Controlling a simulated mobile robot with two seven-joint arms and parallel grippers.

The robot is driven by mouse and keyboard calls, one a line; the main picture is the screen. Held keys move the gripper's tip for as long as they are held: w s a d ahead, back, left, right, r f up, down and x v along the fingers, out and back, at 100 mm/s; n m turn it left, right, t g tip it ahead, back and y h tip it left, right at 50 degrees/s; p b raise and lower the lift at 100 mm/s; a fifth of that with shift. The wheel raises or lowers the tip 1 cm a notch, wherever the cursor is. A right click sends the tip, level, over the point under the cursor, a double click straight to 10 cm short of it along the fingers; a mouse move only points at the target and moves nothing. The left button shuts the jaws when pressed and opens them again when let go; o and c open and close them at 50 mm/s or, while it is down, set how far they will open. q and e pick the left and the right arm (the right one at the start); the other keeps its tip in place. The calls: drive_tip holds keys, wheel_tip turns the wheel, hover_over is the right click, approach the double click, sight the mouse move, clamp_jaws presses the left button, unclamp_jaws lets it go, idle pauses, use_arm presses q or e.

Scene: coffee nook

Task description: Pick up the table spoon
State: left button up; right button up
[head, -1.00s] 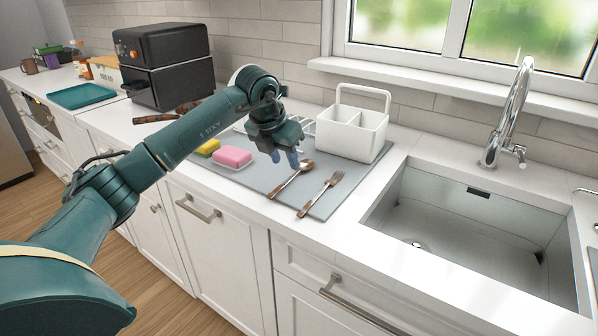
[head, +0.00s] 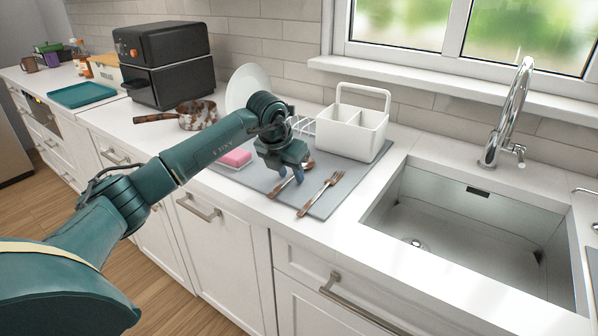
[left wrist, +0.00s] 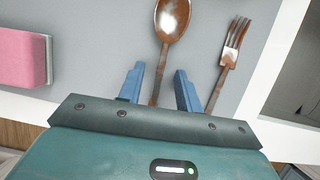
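The table spoon (head: 280,187) lies on the grey mat (head: 321,207), with a brownish, stained bowl and handle. In the left wrist view the spoon (left wrist: 171,22) has its bowl at the top and its handle running down between my fingers. My left gripper (head: 286,178) is over the spoon in the head view, partly hiding it. In the left wrist view the left gripper (left wrist: 160,85) is open, with one blue finger on each side of the handle, not touching it. Whether the fingers are at handle height I cannot tell. My right gripper is not in view.
A fork (head: 320,193) lies close to the right of the spoon. A pink sponge (head: 236,157) is to the left. A white caddy (head: 352,134) stands behind, and the sink (head: 440,232) is at the right. A pan (head: 198,115) sits further left.

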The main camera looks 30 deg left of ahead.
use_arm(q)
clamp_jaws()
idle(0.3)
